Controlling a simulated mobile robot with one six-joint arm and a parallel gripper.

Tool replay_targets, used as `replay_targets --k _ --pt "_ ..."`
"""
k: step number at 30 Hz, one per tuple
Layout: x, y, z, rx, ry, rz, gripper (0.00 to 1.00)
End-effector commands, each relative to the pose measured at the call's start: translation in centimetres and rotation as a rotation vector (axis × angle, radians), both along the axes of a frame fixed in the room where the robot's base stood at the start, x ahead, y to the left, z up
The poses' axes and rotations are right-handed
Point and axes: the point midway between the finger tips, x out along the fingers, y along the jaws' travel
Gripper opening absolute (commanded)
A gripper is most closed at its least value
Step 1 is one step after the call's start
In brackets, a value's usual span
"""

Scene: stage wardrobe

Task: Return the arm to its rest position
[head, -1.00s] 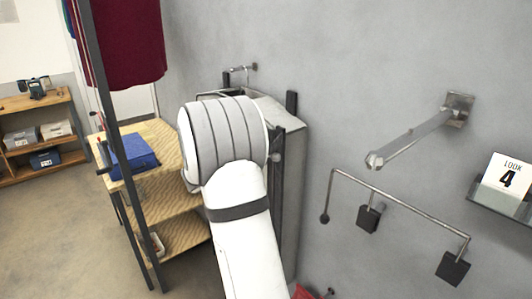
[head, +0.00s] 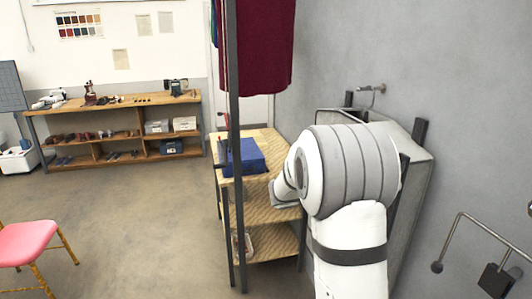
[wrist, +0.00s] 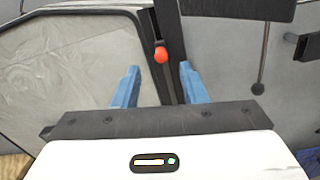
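My arm (head: 350,250) rises from the bottom of the head view, white with grey bands at its bent joint. Its far part shows only a little, to the left of the joint, and my gripper is hidden there. In the wrist view my gripper (wrist: 160,78) shows two blue fingers, set well apart. Nothing is held between them. Beyond the fingers are a red knob (wrist: 161,55) and a dark upright post.
A grey-sided panel (head: 420,165) stands behind my arm by the grey wall. A wooden shelf unit (head: 262,215) with a blue box (head: 246,157) and a dark rack post (head: 233,120) stand to the left. A pink chair (head: 30,243) is at far left. Open floor lies between.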

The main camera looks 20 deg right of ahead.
Motion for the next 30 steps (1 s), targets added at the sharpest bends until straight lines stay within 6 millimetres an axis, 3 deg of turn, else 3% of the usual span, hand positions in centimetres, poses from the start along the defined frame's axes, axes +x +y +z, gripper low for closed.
replay_targets --k 5,11,15,21,27,30 --pt "-1.7 0.6 -0.1 0.073 -0.063 -0.025 0.39" --pt "-8.5 4.4 -1.9 0.384 -0.339 -0.144 0.39" --pt "-13.2 9.0 -4.1 0.643 -0.583 -0.266 0.39" --pt "-18.3 16.8 -6.8 1.005 -0.928 -0.485 0.39" --pt "-21.2 23.8 -7.9 1.3 -1.201 -0.726 0.39" --pt "-21.9 25.8 -8.0 1.391 -1.28 -0.816 0.39"
